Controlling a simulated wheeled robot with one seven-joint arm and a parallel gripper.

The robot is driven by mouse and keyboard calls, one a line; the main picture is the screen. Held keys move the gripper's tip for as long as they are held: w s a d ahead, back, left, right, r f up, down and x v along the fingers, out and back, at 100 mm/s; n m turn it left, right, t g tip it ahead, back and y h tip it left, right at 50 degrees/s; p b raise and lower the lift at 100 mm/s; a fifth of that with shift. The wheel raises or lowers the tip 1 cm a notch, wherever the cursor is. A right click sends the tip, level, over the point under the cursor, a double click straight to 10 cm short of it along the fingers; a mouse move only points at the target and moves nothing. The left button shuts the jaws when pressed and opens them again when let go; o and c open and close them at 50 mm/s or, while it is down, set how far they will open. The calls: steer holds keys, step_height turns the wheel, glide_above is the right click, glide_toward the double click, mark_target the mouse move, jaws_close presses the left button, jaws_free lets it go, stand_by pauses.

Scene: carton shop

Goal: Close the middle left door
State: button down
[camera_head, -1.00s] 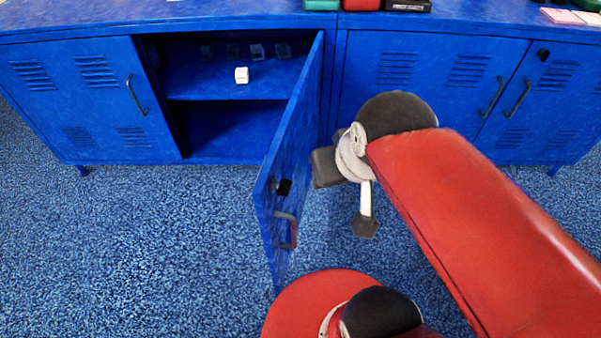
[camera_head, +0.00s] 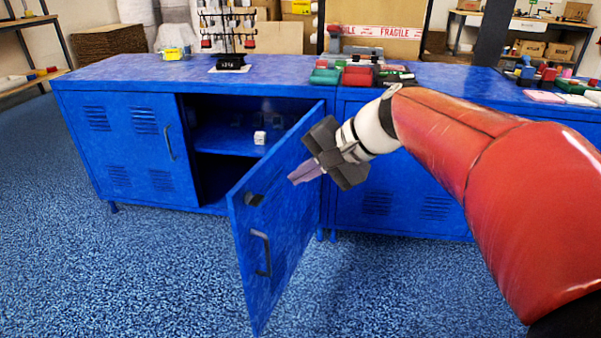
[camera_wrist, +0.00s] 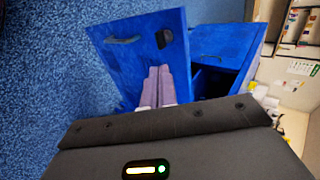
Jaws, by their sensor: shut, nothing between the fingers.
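The open blue door (camera_head: 277,225) swings out from the left cabinet, hinged on its right edge, with a grey handle (camera_head: 261,252) and a dark latch near its free edge. My gripper (camera_head: 296,177) is shut and empty, in front of the door's upper outer face on its right side; I cannot tell whether the fingertips touch it. In the wrist view the door (camera_wrist: 130,60) stands beyond the shut fingers (camera_wrist: 160,85), and the cabinet's dark opening shows to its right.
The left cabinet (camera_head: 125,140) has a closed door beside the open compartment. A small white cube (camera_head: 260,138) sits on the inner shelf. A black stand with hanging items (camera_head: 231,62) and several boxes (camera_head: 358,76) are on top. Carpet (camera_head: 150,270) in front is clear.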

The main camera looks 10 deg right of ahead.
mark_target(249, 190)
steer(key=x, duration=0.6)
steer(key=shift+f+b, duration=0.1)
steer(key=shift+b, duration=0.3)
steer(key=w+a, duration=0.1)
steer(key=a, duration=0.2)
steer(key=shift+w+f, duration=0.1)
steer(key=shift+w, duration=0.3)
steer(key=shift+w+a, duration=0.3)
steer(key=shift+a, duration=0.05)
